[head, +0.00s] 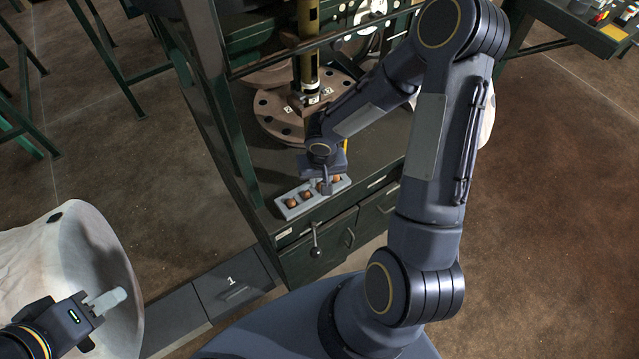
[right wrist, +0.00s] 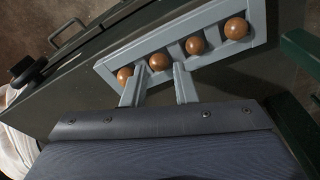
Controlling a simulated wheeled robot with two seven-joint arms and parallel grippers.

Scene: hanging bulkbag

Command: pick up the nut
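The nuts are round brown pieces in a row in a grey tray (head: 302,209), which lies on the dark green machine's ledge. In the right wrist view several nuts show in the tray (right wrist: 226,53): one at the left end (right wrist: 124,75), one second from left (right wrist: 159,62) and others to the right (right wrist: 195,46). My right gripper (head: 325,187) is over the tray. In the right wrist view my right gripper (right wrist: 158,77) has its fingers apart, with the second nut from left showing between and just beyond the fingertips; contact is unclear. My left gripper (head: 106,301) is far left, away from the tray.
The machine's round drilled table (head: 275,118) and upright column (head: 306,45) stand close behind the tray. A lever (head: 315,240) sticks out from the front drawers (head: 322,258). The white bulk bag (head: 60,250) is at lower left, behind my left gripper.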

